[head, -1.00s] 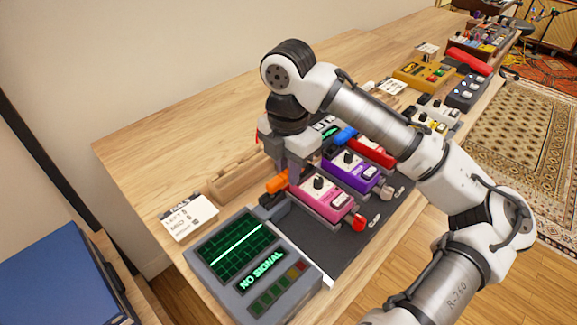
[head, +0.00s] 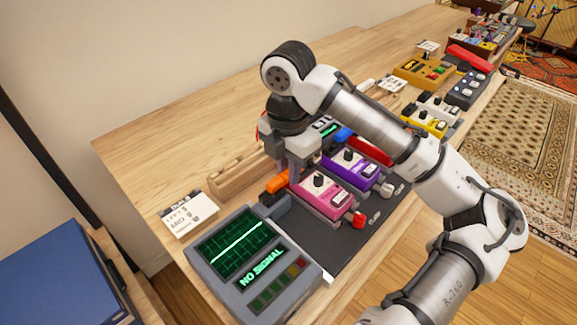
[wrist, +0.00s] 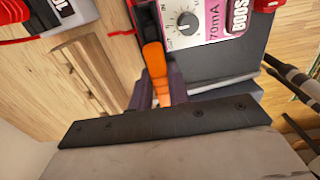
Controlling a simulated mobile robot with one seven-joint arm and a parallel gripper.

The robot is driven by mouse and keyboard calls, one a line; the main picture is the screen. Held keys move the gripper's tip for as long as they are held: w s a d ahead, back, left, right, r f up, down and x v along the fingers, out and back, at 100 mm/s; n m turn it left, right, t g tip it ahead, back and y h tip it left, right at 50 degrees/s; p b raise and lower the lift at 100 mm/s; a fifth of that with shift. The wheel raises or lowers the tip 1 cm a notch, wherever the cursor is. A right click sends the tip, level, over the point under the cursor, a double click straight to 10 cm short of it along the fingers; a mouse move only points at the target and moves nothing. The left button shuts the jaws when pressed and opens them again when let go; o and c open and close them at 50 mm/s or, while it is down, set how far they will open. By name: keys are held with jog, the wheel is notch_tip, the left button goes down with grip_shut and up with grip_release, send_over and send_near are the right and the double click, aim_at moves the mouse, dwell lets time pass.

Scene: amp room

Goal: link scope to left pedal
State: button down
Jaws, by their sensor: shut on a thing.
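The scope (head: 255,268) is a grey box at the front left with a green trace and the words NO SIGNAL. The left pedal is the pink one (head: 322,197) on the dark mat; the wrist view shows its knob and BOOST label (wrist: 200,18). My gripper (head: 287,176) is at the pink pedal's left rear corner. It is shut on an orange plug (wrist: 153,60), which also shows in the head view (head: 277,182) between the scope and the pink pedal. I cannot tell whether the plug is seated in the pedal.
A purple pedal (head: 350,170) and a red pedal (head: 373,151) stand beyond the pink one. A wooden rack (head: 237,177) and a white card (head: 188,214) lie behind. The bench (head: 150,160) is bare at the back left.

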jog(key=shift+f, duration=0.1)
dwell(0.3)
jog(key=c, duration=0.9)
grip_release()
jog(key=shift+o, duration=0.2)
jog(key=shift+r+p, duration=3.5)
jog(key=shift+p, duration=0.3)
